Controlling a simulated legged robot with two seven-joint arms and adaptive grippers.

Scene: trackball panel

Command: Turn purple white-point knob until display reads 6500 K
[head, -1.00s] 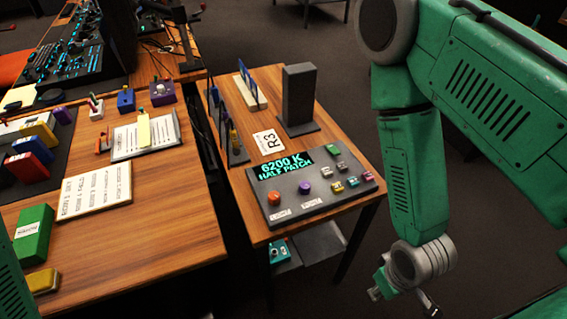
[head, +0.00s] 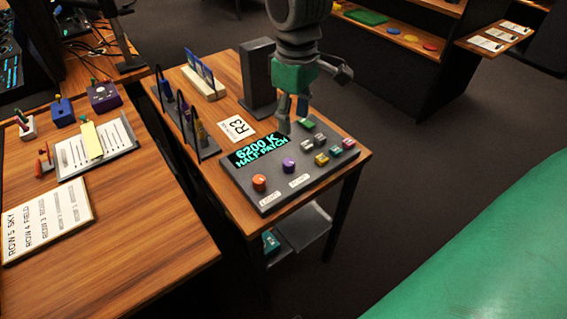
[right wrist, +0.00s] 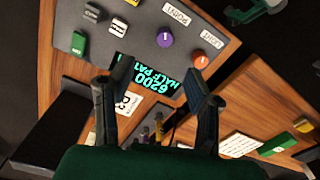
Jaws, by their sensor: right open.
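The grey control panel (head: 240,180) sits on the small wooden side table. Its display (head: 258,150) reads 6200 K, HALF PATCH, in cyan. The purple knob (head: 289,165) stands on the panel beside an orange knob (head: 259,182). My right gripper (head: 293,114) is open and empty, pointing down above the back of the panel, apart from the purple knob. In the right wrist view, the purple knob (right wrist: 165,38) lies beyond the spread fingers (right wrist: 162,70), with the display between and partly behind them. My left gripper is not in view.
A dark upright block (head: 257,75) stands behind the panel. An R3 card (head: 236,128) lies flat behind the display.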

